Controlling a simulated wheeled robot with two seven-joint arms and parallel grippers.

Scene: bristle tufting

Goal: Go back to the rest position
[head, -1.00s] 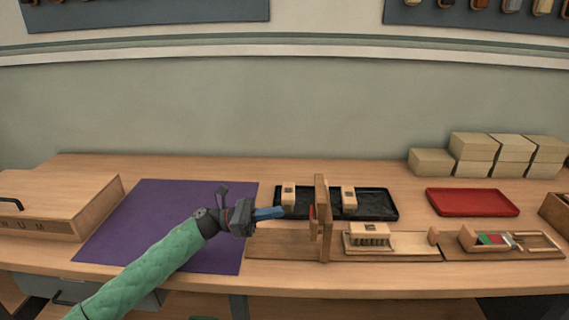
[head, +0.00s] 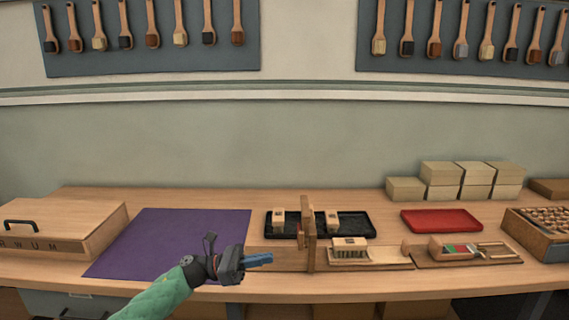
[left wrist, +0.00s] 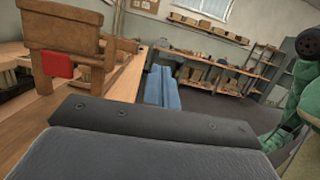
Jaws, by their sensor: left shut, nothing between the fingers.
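My left gripper (head: 258,261) is in the head view, low over the front edge of the bench, right of the purple mat. Its blue fingers are shut with nothing between them. The blue fingers also show in the left wrist view (left wrist: 162,88), beside the bench edge. The upright wooden fixture (head: 307,235) stands to the right of the gripper, apart from it. It shows large in the left wrist view (left wrist: 62,40) with a red block (left wrist: 57,66) on it. My right gripper is in neither view.
A purple mat (head: 165,240) lies left. A black tray (head: 354,221) holds small wooden blocks. A bristled block (head: 350,250) sits on a wooden base. A red tray (head: 440,220), stacked pale boxes (head: 441,172) and a wooden crate (head: 540,240) are right. A lidded box (head: 62,222) stands far left.

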